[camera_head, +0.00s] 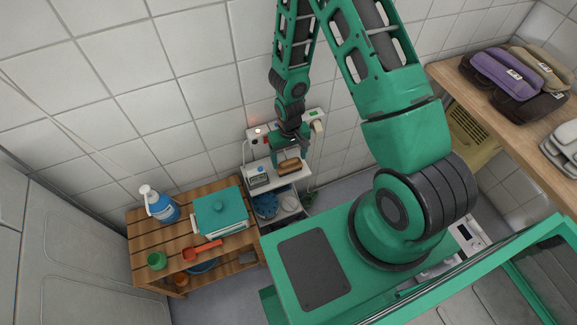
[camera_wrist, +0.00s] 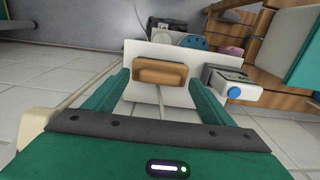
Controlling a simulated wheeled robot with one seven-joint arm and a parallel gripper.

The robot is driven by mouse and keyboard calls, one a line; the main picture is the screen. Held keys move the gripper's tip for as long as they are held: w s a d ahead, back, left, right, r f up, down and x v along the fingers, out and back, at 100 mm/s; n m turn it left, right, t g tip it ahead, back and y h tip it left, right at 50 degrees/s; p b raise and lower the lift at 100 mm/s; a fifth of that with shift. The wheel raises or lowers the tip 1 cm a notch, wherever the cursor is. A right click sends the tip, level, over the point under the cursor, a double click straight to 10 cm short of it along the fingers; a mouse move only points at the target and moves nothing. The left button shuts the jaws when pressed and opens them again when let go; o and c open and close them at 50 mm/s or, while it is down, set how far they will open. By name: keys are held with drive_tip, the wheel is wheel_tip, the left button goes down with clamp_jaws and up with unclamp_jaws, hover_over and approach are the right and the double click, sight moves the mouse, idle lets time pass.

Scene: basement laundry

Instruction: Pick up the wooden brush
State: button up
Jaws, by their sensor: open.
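The wooden brush (camera_head: 290,165) lies on the small white shelf top (camera_head: 296,176) against the tiled wall. In the wrist view the brush (camera_wrist: 161,72) is a brown block lying crosswise on the white surface, ahead of my gripper. My gripper (camera_head: 288,150) is over the back of this shelf, close to the brush. In the wrist view its two green fingers (camera_wrist: 158,88) are spread apart, with the brush near their tips and between their lines. Nothing is held. I cannot tell the exact height of the fingertips above the shelf.
A small device with a blue knob (camera_wrist: 234,92) stands beside the brush. A wooden rack (camera_head: 150,240) carries a spray bottle (camera_head: 161,205), a teal box (camera_head: 221,211), a red scoop (camera_head: 203,250) and a green cup (camera_head: 157,260). A power strip (camera_head: 258,132) is on the wall behind.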

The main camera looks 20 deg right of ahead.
drive_tip(key=shift+f, duration=0.3)
drive_tip(key=shift+c, duration=0.4)
drive_tip(key=c, duration=1.6)
drive_tip(key=shift+o, duration=0.2)
drive_tip(key=shift+r, duration=0.15)
